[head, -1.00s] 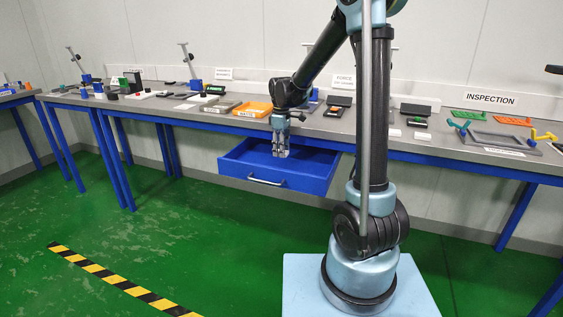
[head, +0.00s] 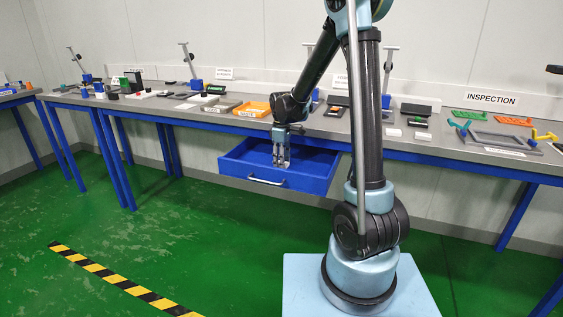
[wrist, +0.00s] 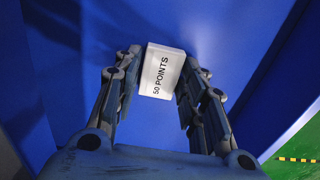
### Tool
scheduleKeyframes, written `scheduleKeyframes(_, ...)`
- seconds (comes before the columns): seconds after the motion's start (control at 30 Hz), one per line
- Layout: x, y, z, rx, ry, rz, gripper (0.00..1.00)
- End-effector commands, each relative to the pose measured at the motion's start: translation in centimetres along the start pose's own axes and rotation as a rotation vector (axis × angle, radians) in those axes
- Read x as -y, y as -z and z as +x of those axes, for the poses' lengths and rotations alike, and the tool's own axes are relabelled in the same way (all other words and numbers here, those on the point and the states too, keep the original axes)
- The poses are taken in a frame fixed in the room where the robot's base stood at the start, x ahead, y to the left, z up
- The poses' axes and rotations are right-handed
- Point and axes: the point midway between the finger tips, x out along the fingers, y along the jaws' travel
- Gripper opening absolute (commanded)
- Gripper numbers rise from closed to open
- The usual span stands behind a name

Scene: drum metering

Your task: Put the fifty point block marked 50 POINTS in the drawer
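The white block marked 50 POINTS (wrist: 161,72) sits between my two fingers in the wrist view, its label facing the camera. My gripper (wrist: 163,66) is closed in on it from both sides, the fingertips at its edges. In the head view my gripper (head: 281,164) points down inside the open blue drawer (head: 310,184). The block is too small to make out clearly there. Blue drawer surfaces (wrist: 245,45) surround the block in the wrist view. Whether the block touches the drawer floor cannot be told.
The drawer hangs under the grey bench (head: 215,118), its handle (head: 267,181) facing front. An orange tray (head: 253,109) and a grey tray (head: 219,107) stand on the bench above. A black case (head: 416,110) and the inspection fixture (head: 497,140) lie right. Green floor in front is open.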

Motion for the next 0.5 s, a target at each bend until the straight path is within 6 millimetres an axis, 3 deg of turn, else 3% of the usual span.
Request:
scheduleKeyframes(0.33, 0.0, 0.0, -0.2, 0.000, 0.000, 0.000, 0.41)
scheduleKeyframes(0.5, 0.0, 0.0, -1.7, 0.000, 0.000, 0.000, 0.41)
